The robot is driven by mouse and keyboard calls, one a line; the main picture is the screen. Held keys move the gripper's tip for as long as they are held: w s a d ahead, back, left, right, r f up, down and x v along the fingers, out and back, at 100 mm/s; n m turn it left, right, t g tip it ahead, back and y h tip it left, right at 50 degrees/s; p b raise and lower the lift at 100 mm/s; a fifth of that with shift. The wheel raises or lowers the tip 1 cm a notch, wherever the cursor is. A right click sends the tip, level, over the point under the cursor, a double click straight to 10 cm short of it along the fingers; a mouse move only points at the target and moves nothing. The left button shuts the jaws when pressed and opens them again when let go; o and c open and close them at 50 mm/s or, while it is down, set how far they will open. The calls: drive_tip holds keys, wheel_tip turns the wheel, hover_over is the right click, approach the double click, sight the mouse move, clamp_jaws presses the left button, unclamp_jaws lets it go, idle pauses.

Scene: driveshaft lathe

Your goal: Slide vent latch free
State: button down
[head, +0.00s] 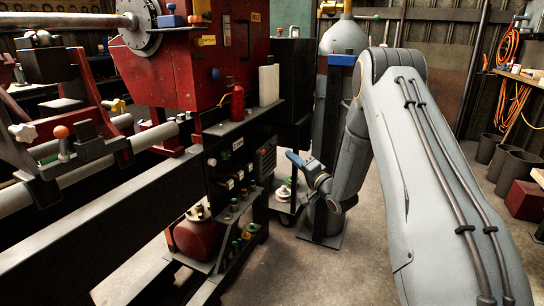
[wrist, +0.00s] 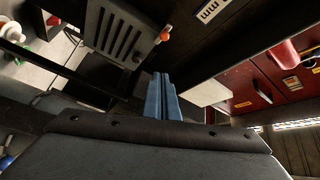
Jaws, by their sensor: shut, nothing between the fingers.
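A dark slotted vent panel (wrist: 122,36) shows at the top of the wrist view. In the head view the vent (head: 265,160) is on the dark front of the lathe bed. An orange-red knob (wrist: 164,35) sits at the panel's edge in the wrist view; it may be the latch, but I cannot tell for sure. My gripper (head: 293,158) is to the right of the vent in the head view. Its blue fingers (wrist: 162,82) are together and empty, below the panel and knob in the wrist view, with a visible gap to the knob.
The red lathe headstock (head: 190,65) stands above the bed. A red bottle (head: 238,103) and a white container (head: 268,85) stand on its ledge. A gas cylinder (head: 343,38) stands behind my arm. Below is a red tank (head: 197,238). The floor in front is clear.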

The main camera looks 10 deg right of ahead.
drive_tip(key=w+a+b, duration=0.3)
drive_tip(key=w+a, duration=0.3)
drive_tip(key=w, duration=0.1)
drive_tip(key=shift+a+f, duration=0.15)
drive_tip(key=shift+a, duration=0.1)
idle(0.5)
drive_tip(key=shift+s, duration=0.1)
drive_tip(key=s+a+p, duration=0.2)
drive_tip(key=s, duration=0.1)
idle(0.4)
drive_tip(key=shift+a, duration=0.1)
